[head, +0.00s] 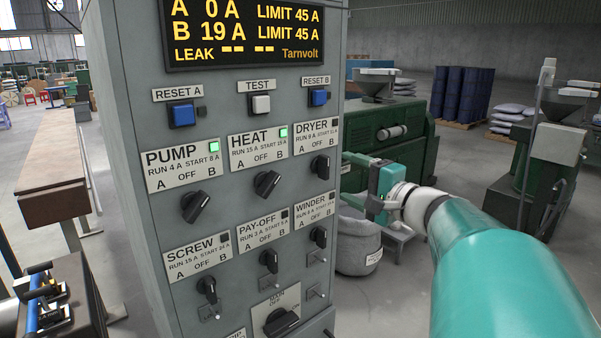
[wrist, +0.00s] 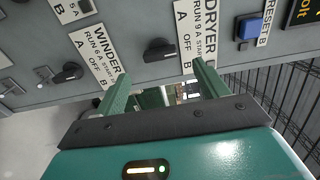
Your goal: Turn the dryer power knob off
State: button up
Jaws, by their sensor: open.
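The dryer power knob (head: 320,166) is a black knob under the DRYER label (head: 318,136) on the grey cabinet. Its pointer looks near upright, close to OFF; the exact setting is hard to tell. The small dryer lamp (head: 336,125) is dark. In the wrist view the knob (wrist: 160,50) shows just beyond the gap between my fingers, with the label sideways to its right. My gripper (wrist: 163,84) is open and empty, facing the panel. In the head view my gripper (head: 372,204) is right of the cabinet and below the knob. No contact with the knob is visible.
The pump knob (head: 195,207) and heat knob (head: 267,184) stand turned, with green lamps lit. The winder knob (head: 319,237) is close below the dryer knob. A grey sack (head: 358,243) and a green machine (head: 405,140) stand behind my arm.

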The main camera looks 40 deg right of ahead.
jog(key=s, duration=0.7)
jog(key=shift+s+d, duration=0.15)
jog(key=shift+s, duration=0.15)
jog(key=w+a+f+n+g+y, duration=0.25)
jog(key=a+f, duration=0.25)
jog(key=a, duration=0.4)
jog(key=w+a+f+n+g+y, duration=0.2)
jog(key=a+f+n+g, duration=0.2)
jog(key=a, duration=0.5)
jog(key=s+a+f+n+g+h, duration=0.5)
jog(key=a+f+n, duration=0.5)
jog(key=a, duration=0.3)
jog(key=shift+s+a+n+g, duration=0.25)
jog(key=shift+s+n+g, duration=0.25)
jog(key=shift+s, duration=0.2)
